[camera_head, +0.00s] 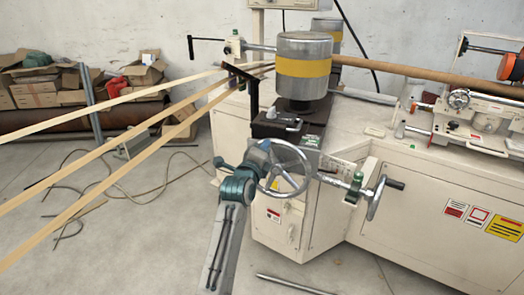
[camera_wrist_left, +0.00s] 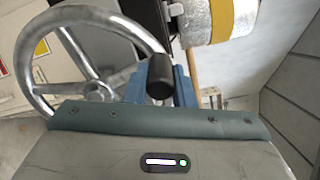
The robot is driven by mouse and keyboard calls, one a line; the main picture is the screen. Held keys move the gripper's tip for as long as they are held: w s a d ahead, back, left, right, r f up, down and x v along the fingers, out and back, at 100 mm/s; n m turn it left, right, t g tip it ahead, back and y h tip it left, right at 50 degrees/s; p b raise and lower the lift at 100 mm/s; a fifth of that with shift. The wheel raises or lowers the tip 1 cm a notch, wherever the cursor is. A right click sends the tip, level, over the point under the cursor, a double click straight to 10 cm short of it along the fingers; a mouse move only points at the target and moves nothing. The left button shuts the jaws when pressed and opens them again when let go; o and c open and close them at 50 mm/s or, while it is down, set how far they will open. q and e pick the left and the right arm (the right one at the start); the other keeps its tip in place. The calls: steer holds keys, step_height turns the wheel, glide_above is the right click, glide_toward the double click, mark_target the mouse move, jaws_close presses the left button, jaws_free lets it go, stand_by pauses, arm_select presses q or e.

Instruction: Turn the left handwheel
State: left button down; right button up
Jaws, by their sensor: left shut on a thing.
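The left handwheel (camera_head: 308,165) is a silver spoked wheel on the front of the cream machine. It also shows large at the left of the left wrist view (camera_wrist_left: 24,72). Its black handle (camera_wrist_left: 160,76) sticks out toward the wrist camera. My left gripper (camera_head: 262,152) is at the wheel's upper left rim in the head view. In the left wrist view its blue fingers (camera_wrist_left: 160,90) stand on both sides of the handle, shut on it. The handle is mostly hidden by the gripper in the head view. My right gripper is not in view.
A second handwheel (camera_head: 376,198) with a black handle stands to the right on a shaft. A metal drum with a yellow band (camera_head: 303,68) stands above the left wheel. Pale strips (camera_head: 100,147) run in from the left. Open floor lies at the lower left.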

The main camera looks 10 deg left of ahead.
arm_select(q)
steer(key=c, duration=1.2)
jaws_free()
steer(key=shift+c, duration=0.2)
